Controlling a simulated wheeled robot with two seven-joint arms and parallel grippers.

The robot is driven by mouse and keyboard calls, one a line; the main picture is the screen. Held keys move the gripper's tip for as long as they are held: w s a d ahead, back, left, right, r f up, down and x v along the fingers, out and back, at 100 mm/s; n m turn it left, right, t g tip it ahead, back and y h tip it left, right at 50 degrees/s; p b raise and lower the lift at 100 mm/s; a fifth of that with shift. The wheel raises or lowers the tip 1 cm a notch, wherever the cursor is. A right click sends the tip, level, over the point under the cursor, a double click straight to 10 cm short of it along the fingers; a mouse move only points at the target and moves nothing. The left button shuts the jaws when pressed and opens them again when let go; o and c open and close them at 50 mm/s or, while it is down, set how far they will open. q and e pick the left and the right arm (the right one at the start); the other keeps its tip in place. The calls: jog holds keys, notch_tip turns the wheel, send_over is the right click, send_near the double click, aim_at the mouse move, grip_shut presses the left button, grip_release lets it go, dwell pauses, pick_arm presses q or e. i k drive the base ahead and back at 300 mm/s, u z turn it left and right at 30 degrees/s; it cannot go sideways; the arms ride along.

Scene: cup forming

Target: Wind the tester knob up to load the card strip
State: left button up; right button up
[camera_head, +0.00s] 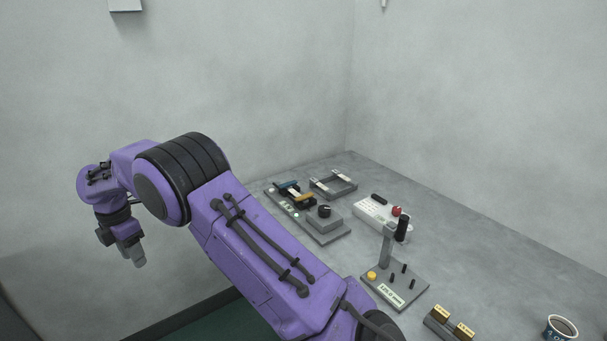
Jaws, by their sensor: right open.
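The tester (336,233) is a dark grey plate on the bench, near the middle of the view. Its black knob (325,210) sits on a raised grey block at the plate's near right end. A blue part (288,187) and a yellow part (305,199) stand at its far end. A pale piece near them may be the card strip; it is too small to tell. My right gripper (138,261) hangs at the far left, pointing down, well away from the tester, open with nothing visible in it. My left gripper is not in view.
To the right are a white box with a red button (397,211), a plate with an upright black-handled lever (402,228), yellow blocks (464,331) and a cup (560,328). My purple arm crosses in front.

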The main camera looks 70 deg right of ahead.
aim_at(324, 211)
jog(key=z, duration=0.6)
jog(key=i, duration=0.75)
jog(key=z, duration=1.15)
jog(key=i, duration=0.25)
jog(key=z, duration=0.2)
